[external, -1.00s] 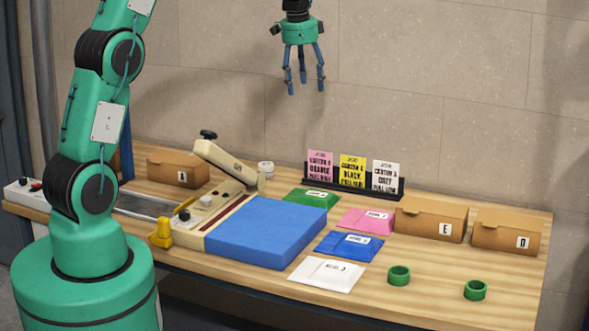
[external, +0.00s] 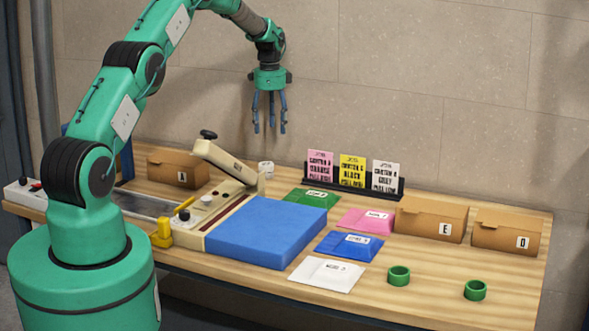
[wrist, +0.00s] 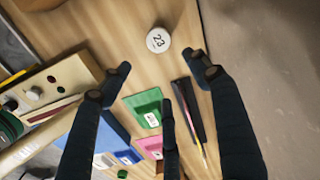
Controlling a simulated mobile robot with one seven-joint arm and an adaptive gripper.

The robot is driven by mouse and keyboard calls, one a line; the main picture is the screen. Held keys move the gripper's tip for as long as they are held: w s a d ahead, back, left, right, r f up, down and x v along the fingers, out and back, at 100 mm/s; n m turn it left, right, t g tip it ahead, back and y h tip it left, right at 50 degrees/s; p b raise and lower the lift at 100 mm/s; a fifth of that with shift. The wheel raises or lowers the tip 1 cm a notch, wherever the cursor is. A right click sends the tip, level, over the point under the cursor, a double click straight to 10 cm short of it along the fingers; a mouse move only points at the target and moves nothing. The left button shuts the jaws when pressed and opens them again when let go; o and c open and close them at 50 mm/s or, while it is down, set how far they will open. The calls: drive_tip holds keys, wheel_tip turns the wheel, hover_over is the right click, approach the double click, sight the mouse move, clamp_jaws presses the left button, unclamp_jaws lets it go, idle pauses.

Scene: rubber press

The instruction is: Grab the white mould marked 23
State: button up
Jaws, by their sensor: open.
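The white mould marked 23 (wrist: 158,40) is a small round piece lying on the wooden table, its number readable in the wrist view. In the external view the mould (external: 266,169) stands behind the press, near the raised lever's end. My gripper (external: 270,130) hangs above the back of the table, fingers pointing down, well above the mould. It is open and empty. In the wrist view the dark fingers of my gripper (wrist: 160,85) are spread apart, and the mould lies beyond them toward the top, apart from them.
The press (external: 215,205) with its raised lever (external: 228,160) and blue pad (external: 265,232) stands in front of the mould. A card rack (external: 350,186) is to its right. A green packet (external: 305,197) lies nearby. Cardboard box A (external: 177,167) is to the left.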

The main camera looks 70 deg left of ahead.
sight(266, 164)
drive_tip(key=shift+s+a+f, duration=0.25)
drive_tip(key=shift+a+f, duration=0.25)
drive_tip(key=shift+s+a+f, duration=0.2)
drive_tip(key=shift+a+f, duration=0.25)
drive_tip(key=shift+f, duration=0.05)
drive_tip(key=shift+f, duration=0.15)
drive_tip(key=shift+f, duration=4.2)
drive_tip(key=shift+s+f+p, duration=0.1)
drive_tip(key=shift+f+p, duration=0.25)
drive_tip(key=shift+f, duration=2.25)
drive_tip(key=shift+c, duration=0.2)
drive_tip(key=c, duration=1.4)
drive_tip(key=shift+r, duration=0.1)
